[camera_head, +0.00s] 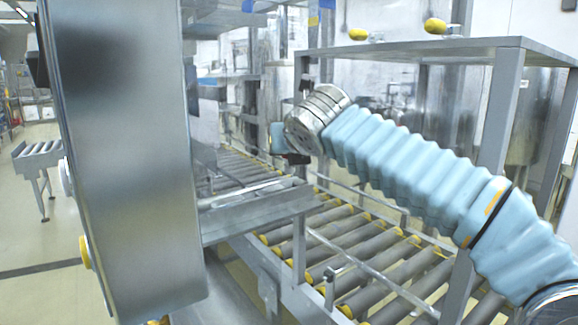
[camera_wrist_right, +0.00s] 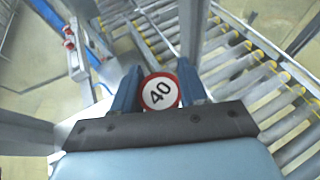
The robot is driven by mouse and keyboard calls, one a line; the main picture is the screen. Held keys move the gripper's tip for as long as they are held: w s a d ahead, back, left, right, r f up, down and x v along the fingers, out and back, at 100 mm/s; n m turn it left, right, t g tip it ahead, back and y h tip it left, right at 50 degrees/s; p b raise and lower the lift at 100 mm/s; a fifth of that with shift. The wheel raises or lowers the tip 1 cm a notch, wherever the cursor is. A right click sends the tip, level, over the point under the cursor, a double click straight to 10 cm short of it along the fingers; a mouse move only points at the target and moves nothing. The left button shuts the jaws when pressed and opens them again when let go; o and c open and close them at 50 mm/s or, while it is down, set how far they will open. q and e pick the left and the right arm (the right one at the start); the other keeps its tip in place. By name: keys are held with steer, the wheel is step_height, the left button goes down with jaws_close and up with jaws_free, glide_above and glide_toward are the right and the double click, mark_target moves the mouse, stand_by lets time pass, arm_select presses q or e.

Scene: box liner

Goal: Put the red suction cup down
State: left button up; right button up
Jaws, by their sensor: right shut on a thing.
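My right arm comes in from the right in the head view, in a light blue ribbed sleeve. Its gripper (camera_head: 283,150) is at the far end, partly hidden behind the metal wrist. In the right wrist view the two blue fingers (camera_wrist_right: 160,92) are shut on a round thing, which I take for the red suction cup (camera_wrist_right: 160,92). My left gripper is not in view.
A roller conveyor (camera_head: 345,235) runs below my right arm and also shows in the right wrist view (camera_wrist_right: 238,75). A metal frame (camera_head: 490,105) stands around the arm. A large metal housing (camera_head: 125,160) blocks the left. Small red parts (camera_wrist_right: 69,42) sit on a blue-and-white rail.

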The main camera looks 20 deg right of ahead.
mark_target(289, 183)
steer(key=shift+w+d+f, duration=0.15)
steer(key=shift+w+f, duration=0.1)
steer(key=f, duration=0.2)
steer(key=shift+w+d+f, duration=0.15)
steer(key=shift+w+f, duration=0.15)
steer(key=shift+f, duration=0.6)
steer(key=shift+f, duration=0.3)
steer(key=o, duration=1)
steer(key=shift+o, duration=0.2)
